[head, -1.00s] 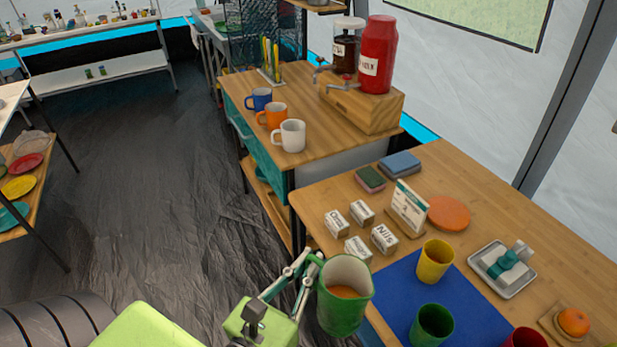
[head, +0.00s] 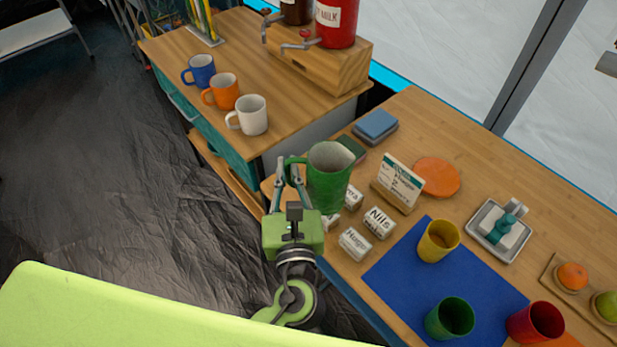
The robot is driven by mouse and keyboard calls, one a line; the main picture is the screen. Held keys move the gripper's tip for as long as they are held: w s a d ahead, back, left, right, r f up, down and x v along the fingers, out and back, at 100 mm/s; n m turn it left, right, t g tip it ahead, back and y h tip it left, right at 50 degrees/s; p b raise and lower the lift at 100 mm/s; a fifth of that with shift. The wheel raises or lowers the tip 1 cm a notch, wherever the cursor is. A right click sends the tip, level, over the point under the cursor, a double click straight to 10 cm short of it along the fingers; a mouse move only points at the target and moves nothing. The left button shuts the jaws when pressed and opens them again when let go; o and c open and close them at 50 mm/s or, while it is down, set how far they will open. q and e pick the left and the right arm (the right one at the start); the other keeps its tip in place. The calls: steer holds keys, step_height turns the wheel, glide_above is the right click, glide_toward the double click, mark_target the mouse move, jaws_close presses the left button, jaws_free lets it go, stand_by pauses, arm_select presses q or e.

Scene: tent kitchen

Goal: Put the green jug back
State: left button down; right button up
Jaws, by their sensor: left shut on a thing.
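The green jug (head: 329,180) is upright, with a pale inside and a handle on its left side. My left gripper (head: 291,178) is shut on the jug at its handle side and holds it by the left edge of the near table (head: 480,180). The jug hides part of the name blocks behind it. I cannot tell how high the jug is above the table top. An orange round mat (head: 436,177) lies bare on the table, behind the small sign (head: 399,181). My right gripper is not in view.
Name blocks (head: 378,222) stand close to the jug. A blue mat (head: 405,278) has yellow (head: 438,240), green (head: 450,318) and red (head: 535,322) cups on or beside it. Mugs (head: 252,115) and dispensers (head: 335,22) stand on the far counter.

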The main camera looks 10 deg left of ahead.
arm_select(q)
steer(key=w+a+f, duration=0.2)
steer(key=w+f, duration=0.2)
steer(key=w+a+f, duration=0.2)
steer(key=w+f, duration=0.2)
steer(key=w+a+f, duration=0.2)
steer(key=w+f, duration=0.2)
steer(key=shift+w+a+b, duration=0.1)
steer(key=shift+w+b, duration=0.25)
steer(key=shift+w, duration=0.05)
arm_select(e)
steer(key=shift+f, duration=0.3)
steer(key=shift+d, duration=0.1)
